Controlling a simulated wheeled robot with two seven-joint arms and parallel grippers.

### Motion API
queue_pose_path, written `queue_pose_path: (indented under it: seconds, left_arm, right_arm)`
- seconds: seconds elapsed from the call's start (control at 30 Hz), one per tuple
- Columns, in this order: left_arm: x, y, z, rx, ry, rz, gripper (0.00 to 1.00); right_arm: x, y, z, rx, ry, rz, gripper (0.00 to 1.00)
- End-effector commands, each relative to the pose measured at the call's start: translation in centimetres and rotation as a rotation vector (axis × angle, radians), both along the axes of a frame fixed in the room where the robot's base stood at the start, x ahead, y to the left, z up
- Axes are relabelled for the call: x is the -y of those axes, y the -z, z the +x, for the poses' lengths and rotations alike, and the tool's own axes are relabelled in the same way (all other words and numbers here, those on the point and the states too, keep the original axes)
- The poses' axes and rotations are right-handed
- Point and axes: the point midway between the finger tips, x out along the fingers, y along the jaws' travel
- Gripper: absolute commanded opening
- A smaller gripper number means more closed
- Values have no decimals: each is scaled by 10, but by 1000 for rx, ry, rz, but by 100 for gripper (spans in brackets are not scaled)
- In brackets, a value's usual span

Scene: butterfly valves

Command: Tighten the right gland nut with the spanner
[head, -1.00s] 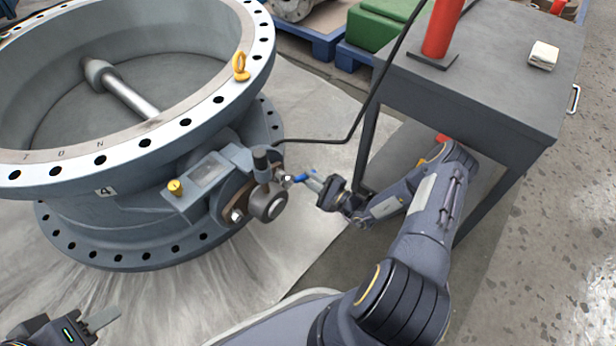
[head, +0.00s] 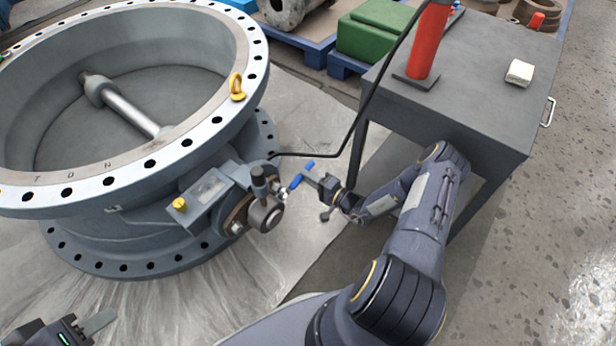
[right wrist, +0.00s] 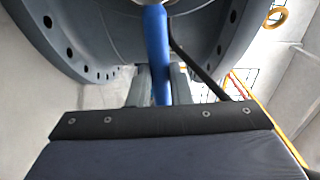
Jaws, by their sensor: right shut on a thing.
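The blue-handled spanner (head: 296,182) is in my right gripper (head: 309,174), which is shut on its handle. The handle slants up and right past the fingers. Its lower end reaches the right gland nut (head: 284,194) beside the dark valve stem; the exact fit on the nut is too small to tell. In the right wrist view the blue handle (right wrist: 157,45) runs between the two fingers. The left gland nut (head: 236,227) shows on the near side of the gland. My left gripper (head: 98,323) is at the bottom left, away from the valve; its opening is unclear.
The large grey valve body (head: 120,232) fills the left. A dark table (head: 470,85) with a red cylinder (head: 430,42) and a white block (head: 520,72) stands at right. A black cable (head: 352,130) passes behind my right gripper. Bare floor lies at far right.

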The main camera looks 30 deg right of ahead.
Motion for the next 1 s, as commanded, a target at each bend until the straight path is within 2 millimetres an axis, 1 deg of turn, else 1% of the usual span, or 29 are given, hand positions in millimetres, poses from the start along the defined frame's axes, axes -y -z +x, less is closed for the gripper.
queue_pose_path:
  seconds: [0.03, 0.1, 0.57, 0.73, 1.0]
  left_arm:
    - [0, -6, 0, 0, 0, 0, 40]
    - [0, -8, 0, 0, 0, 0, 40]
    - [0, -9, 0, 0, 0, 0, 40]
    - [0, -12, 0, 0, 0, 0, 40]
    - [0, -19, 0, 0, 0, 0, 40]
  right_arm:
    - [0, -5, 0, 10, 1, -22, 0]
    - [-1, -6, 0, 20, 1, -46, 0]
    - [0, -6, -1, 29, 1, -66, 0]
    - [4, -7, -10, 27, 2, -66, 0]
    - [15, -7, -36, 27, 2, -66, 0]
